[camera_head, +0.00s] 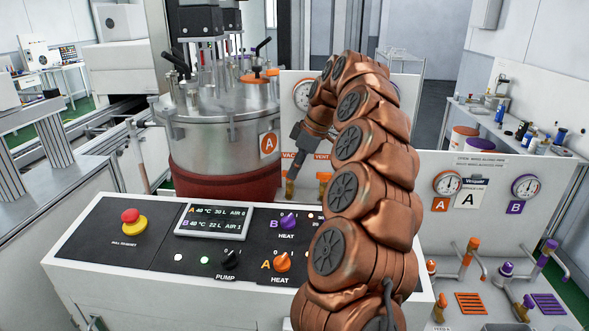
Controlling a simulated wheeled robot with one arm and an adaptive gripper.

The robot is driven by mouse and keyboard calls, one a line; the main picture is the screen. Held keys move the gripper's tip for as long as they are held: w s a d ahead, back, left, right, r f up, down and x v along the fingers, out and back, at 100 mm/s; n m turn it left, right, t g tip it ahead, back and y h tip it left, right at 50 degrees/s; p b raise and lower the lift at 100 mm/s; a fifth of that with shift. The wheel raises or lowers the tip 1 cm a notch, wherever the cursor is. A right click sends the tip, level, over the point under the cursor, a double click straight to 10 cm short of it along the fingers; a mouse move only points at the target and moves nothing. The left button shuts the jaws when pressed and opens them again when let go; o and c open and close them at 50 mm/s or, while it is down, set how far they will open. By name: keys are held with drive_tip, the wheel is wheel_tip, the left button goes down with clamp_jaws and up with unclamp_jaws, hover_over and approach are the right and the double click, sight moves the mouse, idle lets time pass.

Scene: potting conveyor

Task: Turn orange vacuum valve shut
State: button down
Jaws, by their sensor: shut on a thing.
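My copper arm reaches over the control console to the white panel behind it. My gripper (293,170), dark and small in this view, points down at the panel below the orange VACUUM label (290,155). It is shut on the vacuum valve (290,188), whose brass body shows just under the fingers. The valve's orange handle is mostly hidden by the fingers, so its angle cannot be told. The vent valve (323,183), with an orange part, stands just to the right, below the VENT label.
The steel tank marked A (222,120) stands close on the left of my gripper. The console (120,235) with a red stop button (130,216) and knobs lies in front. More valves (470,250) and gauges (447,183) are at the right. My arm hides part of the panel.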

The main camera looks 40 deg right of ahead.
drive_tip(key=shift+f, duration=0.2)
drive_tip(key=c, duration=1.2)
unclamp_jaws()
drive_tip(key=shift+r, duration=0.1)
drive_tip(key=shift+r, duration=0.1)
drive_tip(key=shift+v, duration=3.4)
drive_tip(key=shift+r, duration=0.2)
